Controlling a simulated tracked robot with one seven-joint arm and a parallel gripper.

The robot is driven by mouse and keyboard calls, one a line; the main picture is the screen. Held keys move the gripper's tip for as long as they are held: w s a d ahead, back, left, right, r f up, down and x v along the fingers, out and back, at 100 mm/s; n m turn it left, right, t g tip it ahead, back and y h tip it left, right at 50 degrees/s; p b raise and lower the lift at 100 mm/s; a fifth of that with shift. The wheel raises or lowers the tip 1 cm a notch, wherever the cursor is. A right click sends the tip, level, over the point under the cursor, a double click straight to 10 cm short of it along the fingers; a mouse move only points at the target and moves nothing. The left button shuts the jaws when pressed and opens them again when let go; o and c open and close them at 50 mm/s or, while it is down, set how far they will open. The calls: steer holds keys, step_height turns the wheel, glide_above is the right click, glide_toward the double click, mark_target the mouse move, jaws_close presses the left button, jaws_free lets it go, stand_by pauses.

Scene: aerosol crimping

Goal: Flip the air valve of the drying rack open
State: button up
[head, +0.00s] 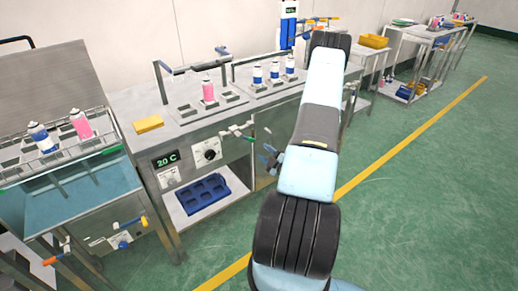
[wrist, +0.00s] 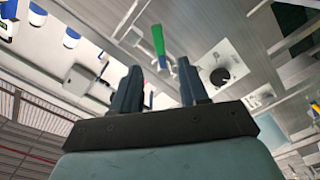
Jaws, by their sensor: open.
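The drying rack (head: 136,108) is a steel bench with a 20 C display and a round knob (head: 206,154) on its front. At the right of this front is pipework with a valve whose green handle (head: 251,138) is small and partly unclear in the head view. In the wrist view the green handle (wrist: 158,40) lies just beyond my fingertips, between their lines. My gripper (head: 266,154) is beside the valve, low and to its right; its blue fingers (wrist: 159,68) are apart and hold nothing. I cannot tell whether they touch the handle.
A pink can (head: 208,92) and several blue-white cans (head: 257,76) stand in the wells on top. A blue tray (head: 203,193) lies on the lower shelf. A water bath (head: 75,195) is at the left. Green floor (head: 430,190) is free to the right.

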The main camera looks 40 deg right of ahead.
steer(key=shift+s, duration=0.95)
